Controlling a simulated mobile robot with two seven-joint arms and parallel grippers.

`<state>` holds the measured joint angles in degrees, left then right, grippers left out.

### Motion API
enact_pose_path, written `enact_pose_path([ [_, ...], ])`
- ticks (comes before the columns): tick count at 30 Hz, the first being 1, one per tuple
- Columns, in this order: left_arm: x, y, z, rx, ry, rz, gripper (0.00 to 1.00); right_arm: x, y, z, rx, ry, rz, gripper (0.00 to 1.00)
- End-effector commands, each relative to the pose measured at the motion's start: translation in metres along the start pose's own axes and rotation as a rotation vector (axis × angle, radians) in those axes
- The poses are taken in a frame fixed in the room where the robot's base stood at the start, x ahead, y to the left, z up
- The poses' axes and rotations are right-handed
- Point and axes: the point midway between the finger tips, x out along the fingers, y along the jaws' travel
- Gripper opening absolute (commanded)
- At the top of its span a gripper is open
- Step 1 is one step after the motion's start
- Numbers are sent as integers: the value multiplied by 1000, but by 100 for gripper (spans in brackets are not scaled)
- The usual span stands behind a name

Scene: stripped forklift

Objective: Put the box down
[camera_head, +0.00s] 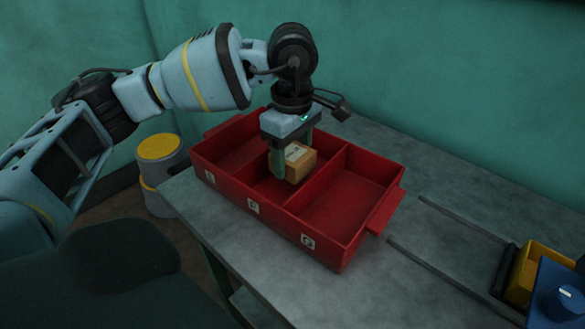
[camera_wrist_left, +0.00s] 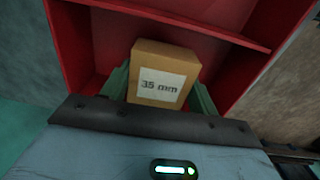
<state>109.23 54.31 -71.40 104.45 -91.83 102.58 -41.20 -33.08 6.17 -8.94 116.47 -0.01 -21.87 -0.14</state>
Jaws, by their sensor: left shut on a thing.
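A small cardboard box (camera_head: 299,163) with a white label is between the fingers of my left gripper (camera_head: 292,160). In the left wrist view the box (camera_wrist_left: 158,88) shows its label reading "35 mm", with a green finger on each side. My left gripper is shut on the box, inside or just over the middle compartment of the red tray (camera_head: 326,215). I cannot tell whether the box touches the tray floor. The tray has three compartments with letter labels on its front wall. The left and right compartments look empty. My right gripper is not in view.
The tray stands on a grey table (camera_head: 430,190). Two dark rails (camera_head: 440,270) lie to its right, near a yellow block (camera_head: 530,272) and a blue device (camera_head: 560,300). A stool with a yellow top (camera_head: 159,147) stands left of the table. A green wall is behind.

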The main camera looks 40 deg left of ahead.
Motion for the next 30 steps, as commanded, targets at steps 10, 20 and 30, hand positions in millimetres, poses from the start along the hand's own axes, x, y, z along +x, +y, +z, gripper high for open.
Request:
enact_pose_path([
  [10, 31, 0, 0, 0, 0, -1, 32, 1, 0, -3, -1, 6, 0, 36],
  [20, 37, 0, 0, 0, 0, 1, 32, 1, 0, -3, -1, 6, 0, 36],
  [30, 40, 0, 0, 0, 0, 0, 82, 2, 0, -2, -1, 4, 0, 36],
])
